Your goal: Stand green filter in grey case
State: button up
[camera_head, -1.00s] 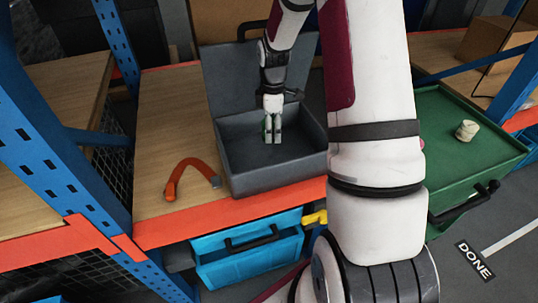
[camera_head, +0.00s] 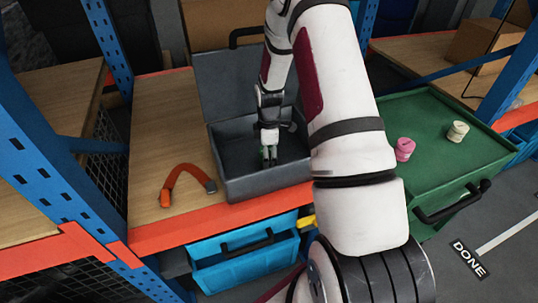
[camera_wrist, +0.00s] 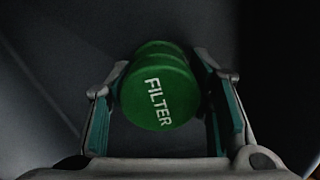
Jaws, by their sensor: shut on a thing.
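The grey case (camera_head: 228,185) stands open on the wooden shelf, its lid raised at the back. My gripper (camera_head: 268,160) reaches down inside the case, over its floor. In the wrist view my gripper (camera_wrist: 163,95) is shut on the green filter (camera_wrist: 160,88), with one finger on each side. The filter's round end, marked "FILTER", faces the wrist camera. In the head view only a little green (camera_head: 265,153) shows between the fingers. I cannot tell whether the filter's lower end touches the case floor.
An orange curved handle or hose (camera_head: 185,178) lies on the shelf left of the case. A green tray cart (camera_head: 440,150) at the right holds a pink roll (camera_head: 404,149) and a cream roll (camera_head: 458,131). A blue bin (camera_head: 245,255) sits below the shelf.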

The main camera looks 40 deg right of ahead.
jog(key=shift+f, duration=0.2)
jog(key=o, duration=1.1)
jog(key=shift+r, duration=0.1)
